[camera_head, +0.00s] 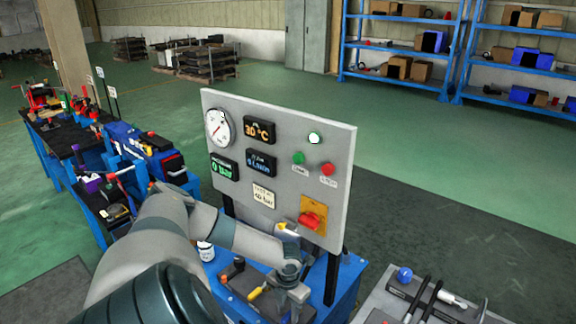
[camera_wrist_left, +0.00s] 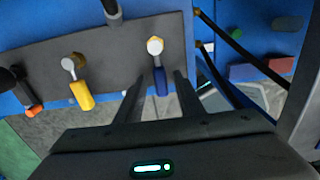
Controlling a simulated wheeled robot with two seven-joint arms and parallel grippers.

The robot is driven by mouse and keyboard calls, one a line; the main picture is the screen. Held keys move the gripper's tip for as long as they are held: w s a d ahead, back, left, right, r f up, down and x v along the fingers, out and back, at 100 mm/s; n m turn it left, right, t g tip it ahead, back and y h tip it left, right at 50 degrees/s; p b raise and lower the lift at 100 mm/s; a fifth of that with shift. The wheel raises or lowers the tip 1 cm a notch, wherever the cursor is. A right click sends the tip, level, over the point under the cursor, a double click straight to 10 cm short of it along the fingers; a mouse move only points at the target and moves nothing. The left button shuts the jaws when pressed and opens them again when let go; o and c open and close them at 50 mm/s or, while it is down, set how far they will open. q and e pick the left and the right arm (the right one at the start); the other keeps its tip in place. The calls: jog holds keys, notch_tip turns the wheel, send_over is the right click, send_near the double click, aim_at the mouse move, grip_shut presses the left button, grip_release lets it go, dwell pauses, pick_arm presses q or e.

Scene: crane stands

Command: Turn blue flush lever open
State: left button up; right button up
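The blue flush lever (camera_wrist_left: 161,80) hangs from a round pale pivot on a dark plate (camera_wrist_left: 115,55) in the left wrist view. My left gripper (camera_wrist_left: 157,88) is open, with one finger on each side of the blue lever. A gap shows on both sides, and I cannot tell whether the lever lies as deep as the fingertips. In the head view my left arm reaches down to the front of the stand, where the gripper (camera_head: 293,296) hides the blue lever. My right gripper is not in view.
A yellow lever (camera_wrist_left: 82,93) is left of the blue one, with an orange-tipped part (camera_wrist_left: 33,109) further left. An upright gauge panel (camera_head: 240,185) with a red switch stands behind my left forearm. Another stand with a blue knob (camera_head: 404,274) is at right.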

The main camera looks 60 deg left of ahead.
aim_at(287, 314)
pick_arm(q)
notch_tip(287, 314, up, 6)
jog(key=shift+f+b, duration=0.1)
jog(key=shift+b, duration=0.8)
jog(key=shift+r, duration=0.75)
jog(key=shift+s, duration=0.1)
